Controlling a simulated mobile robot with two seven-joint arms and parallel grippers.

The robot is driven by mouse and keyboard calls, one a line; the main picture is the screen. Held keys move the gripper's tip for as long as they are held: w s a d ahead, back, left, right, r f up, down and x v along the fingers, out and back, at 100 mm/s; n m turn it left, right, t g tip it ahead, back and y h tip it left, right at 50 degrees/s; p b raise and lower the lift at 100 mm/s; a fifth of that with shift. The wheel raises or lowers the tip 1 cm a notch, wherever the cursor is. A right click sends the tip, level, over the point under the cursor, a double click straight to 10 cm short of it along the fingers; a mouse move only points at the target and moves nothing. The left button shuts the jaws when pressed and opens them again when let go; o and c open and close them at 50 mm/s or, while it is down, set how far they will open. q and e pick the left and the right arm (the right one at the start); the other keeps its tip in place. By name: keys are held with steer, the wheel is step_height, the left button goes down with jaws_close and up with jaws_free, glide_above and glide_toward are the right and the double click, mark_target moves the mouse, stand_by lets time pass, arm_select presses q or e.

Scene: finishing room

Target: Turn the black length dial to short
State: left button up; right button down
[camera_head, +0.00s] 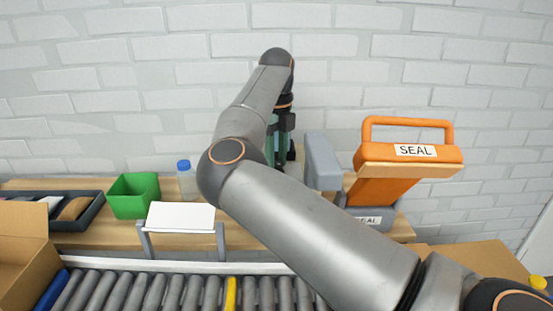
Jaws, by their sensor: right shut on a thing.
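My right arm comes in from the lower right and reaches over the bench to the back. My right gripper (284,143) is at its far end, pointing down in front of a partly hidden green machine (269,148). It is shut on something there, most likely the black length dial. The dial itself cannot be made out behind my arm and fingers, so its setting cannot be read. My left gripper is not in view.
An orange sealer (408,152) marked SEAL and a grey block (322,162) stand right of the gripper. On the left are a green bin (133,195), a blue-capped bottle (186,180) and a dark tray (75,226). A roller conveyor (180,290) runs in front.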

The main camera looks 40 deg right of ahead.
stand_by(0.5)
steer(key=c, duration=0.5)
jaws_free()
steer(key=shift+r, duration=0.15)
step_height(320, 180, up, 12)
steer(key=shift+r+p, duration=0.15)
steer(key=shift+p, duration=0.65)
